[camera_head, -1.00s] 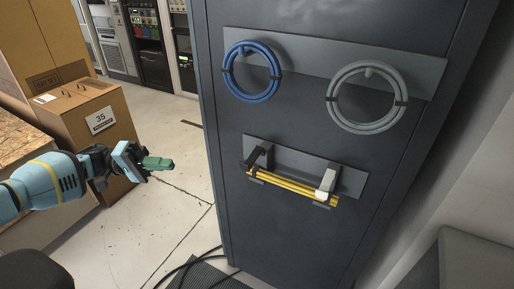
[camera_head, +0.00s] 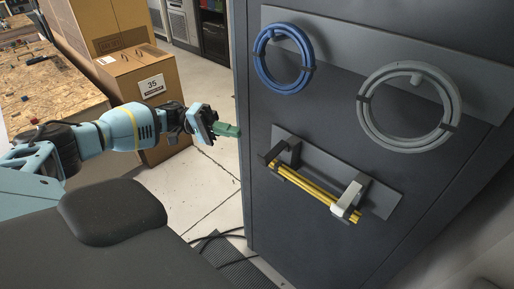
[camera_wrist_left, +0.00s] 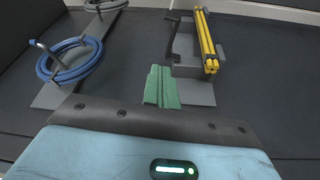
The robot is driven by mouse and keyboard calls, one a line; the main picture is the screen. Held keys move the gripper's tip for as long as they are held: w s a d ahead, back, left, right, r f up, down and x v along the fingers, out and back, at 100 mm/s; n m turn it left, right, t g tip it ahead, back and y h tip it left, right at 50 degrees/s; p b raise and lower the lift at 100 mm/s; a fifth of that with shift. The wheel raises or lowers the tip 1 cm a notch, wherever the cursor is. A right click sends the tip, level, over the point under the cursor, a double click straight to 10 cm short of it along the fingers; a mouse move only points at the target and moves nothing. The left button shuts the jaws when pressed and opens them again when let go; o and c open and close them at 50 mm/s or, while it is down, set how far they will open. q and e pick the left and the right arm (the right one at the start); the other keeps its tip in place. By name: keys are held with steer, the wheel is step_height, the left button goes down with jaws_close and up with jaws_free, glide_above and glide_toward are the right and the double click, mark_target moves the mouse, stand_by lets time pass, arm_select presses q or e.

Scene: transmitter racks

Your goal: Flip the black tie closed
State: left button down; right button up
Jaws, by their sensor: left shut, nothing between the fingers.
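The black tie (camera_head: 280,150) is at the left end of a rack bracket on the dark cabinet. Its dark arm sticks out beside the end of the yellow rods (camera_head: 312,186); I cannot tell exactly how far it is tilted. A white tie (camera_head: 349,197) lies over the rods at the right end. My left gripper (camera_head: 226,130) has green fingertips, shut and empty, left of the bracket and apart from the black tie. In the left wrist view the green fingertips (camera_wrist_left: 162,88) point toward the bracket and yellow rods (camera_wrist_left: 206,38). My right gripper is out of view.
A blue cable coil (camera_head: 261,70) and a grey coil (camera_head: 366,112) hang above the bracket. A cardboard box (camera_head: 143,72) stands behind my left arm. Black cables (camera_head: 228,236) lie on the floor by the cabinet's foot.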

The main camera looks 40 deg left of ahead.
mark_target(274, 150)
arm_select(q)
steer(key=s+d+p, duration=0.1)
steer(key=d+p, duration=0.3)
steer(key=d, duration=0.5)
steer(key=shift+s+d, duration=0.2)
steer(key=shift+d, duration=0.05)
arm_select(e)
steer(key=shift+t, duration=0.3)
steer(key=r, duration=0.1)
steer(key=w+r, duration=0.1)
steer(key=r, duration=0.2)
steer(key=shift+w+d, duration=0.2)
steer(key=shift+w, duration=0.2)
arm_select(q)
steer(key=shift+f, duration=0.15)
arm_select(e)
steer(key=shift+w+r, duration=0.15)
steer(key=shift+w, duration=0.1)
